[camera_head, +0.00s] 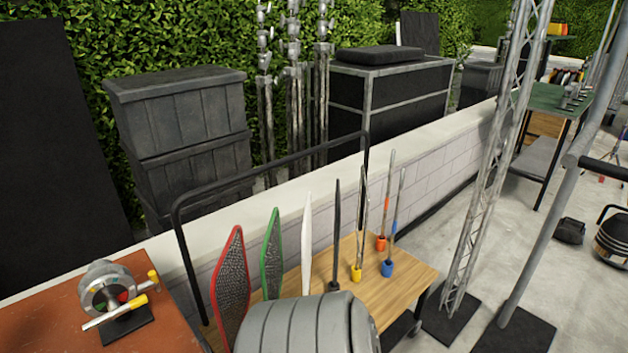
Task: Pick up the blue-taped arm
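The blue-taped arm is a thin grey rod with a blue band partway up and a blue piece (388,268) at its lower end. It stands nearly upright, leaning slightly right, near the right end of the wooden cart top (408,283). Beside it on the left stand a similar orange-marked arm (381,243) and a yellow-marked arm (357,272). Nothing touches the blue-taped arm from above. Neither of my grippers is in view.
Red (233,285), green (271,255), white (306,240) and black (336,235) upright panels stand left of the arms. A grey ribbed shape, unclear what, hides the cart's near part. A black rail (270,170) runs behind. A lattice truss (492,170) stands right.

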